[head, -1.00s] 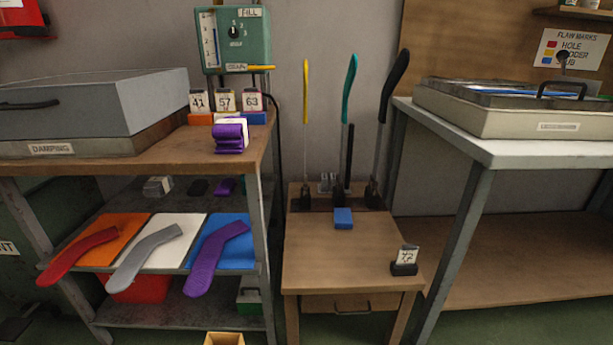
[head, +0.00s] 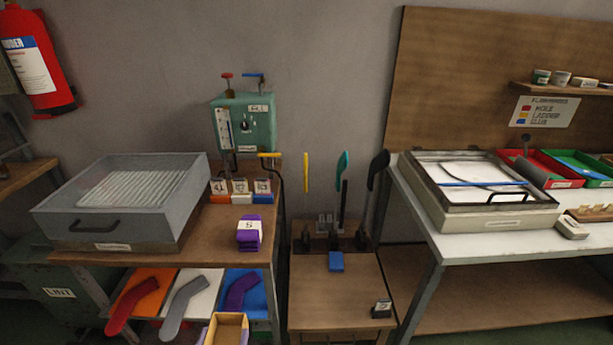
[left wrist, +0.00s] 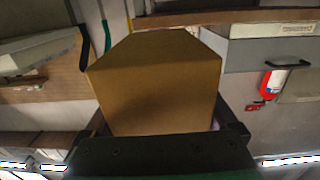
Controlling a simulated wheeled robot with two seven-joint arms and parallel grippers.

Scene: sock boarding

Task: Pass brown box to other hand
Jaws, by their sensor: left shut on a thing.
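The brown box (head: 228,332) shows at the bottom edge of the head view, its open top and tan inside partly cut off by the frame. In the left wrist view the brown box (left wrist: 155,75) fills the middle, close to the camera. My left gripper (left wrist: 162,122) has dark fingers on both sides of the box and is shut on it. In the head view the gripper itself is hardly visible. My right gripper is in neither view now.
A wooden bench with a grey damping box (head: 130,195) and a purple bundle (head: 249,234) stands at left. A small wooden table (head: 335,290) is in the middle. A white-topped bench (head: 470,245) with trays is at right. A red fire extinguisher (head: 38,60) hangs at left.

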